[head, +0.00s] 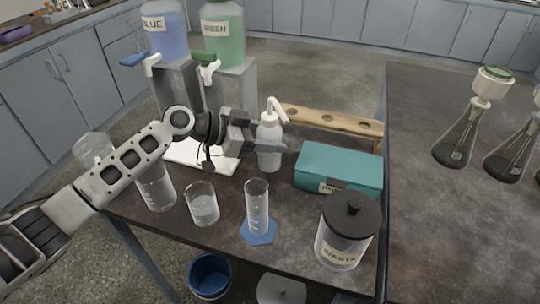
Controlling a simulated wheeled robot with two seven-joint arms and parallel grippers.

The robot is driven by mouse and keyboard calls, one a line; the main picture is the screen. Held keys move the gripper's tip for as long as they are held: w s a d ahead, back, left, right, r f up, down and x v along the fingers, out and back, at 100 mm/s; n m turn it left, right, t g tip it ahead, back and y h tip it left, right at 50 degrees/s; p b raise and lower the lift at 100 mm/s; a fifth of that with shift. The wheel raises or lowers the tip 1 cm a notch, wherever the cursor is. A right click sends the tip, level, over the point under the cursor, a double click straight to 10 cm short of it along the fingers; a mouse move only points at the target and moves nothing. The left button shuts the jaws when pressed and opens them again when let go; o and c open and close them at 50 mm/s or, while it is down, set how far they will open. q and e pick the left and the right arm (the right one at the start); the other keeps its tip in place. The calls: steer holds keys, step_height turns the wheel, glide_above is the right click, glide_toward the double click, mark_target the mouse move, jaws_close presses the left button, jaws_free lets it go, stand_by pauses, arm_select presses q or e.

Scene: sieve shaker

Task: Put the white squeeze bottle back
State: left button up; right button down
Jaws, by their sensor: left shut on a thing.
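The white squeeze bottle (269,158) with its bent white spout stands upright near the middle of the dark table, in front of a wooden rack. My left gripper (273,147) reaches in from the left and is shut on the bottle's body. Whether the bottle's base touches the table is hard to tell. The wooden rack (345,124) with round holes runs along the back of the table, just behind and right of the bottle. My right gripper is not in view.
A teal box (338,171) stands right of the bottle. A waste jar (344,240) with a black lid is at the front right. A graduated cylinder (257,208) and a beaker (202,205) stand in front. Blue (166,32) and green (223,38) dispensers stand behind.

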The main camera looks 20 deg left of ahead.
arm_select(q)
steer(key=shift+w+a+f, duration=0.25)
steer(key=shift+w+f, duration=0.05)
steer(key=shift+f, duration=0.15)
steer(key=f, duration=0.1)
steer(key=f+b, duration=0.2)
steer(key=shift+w+a+f, duration=0.15)
steer(key=shift+w+a, duration=0.05)
steer(key=shift+w, duration=0.1)
steer(key=shift+f, duration=0.25)
steer(key=shift+r, duration=0.1)
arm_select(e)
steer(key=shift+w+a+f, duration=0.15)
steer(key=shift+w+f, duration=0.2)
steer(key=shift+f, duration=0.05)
arm_select(q)
steer(key=o, duration=0.6)
steer(key=shift+s, duration=0.1)
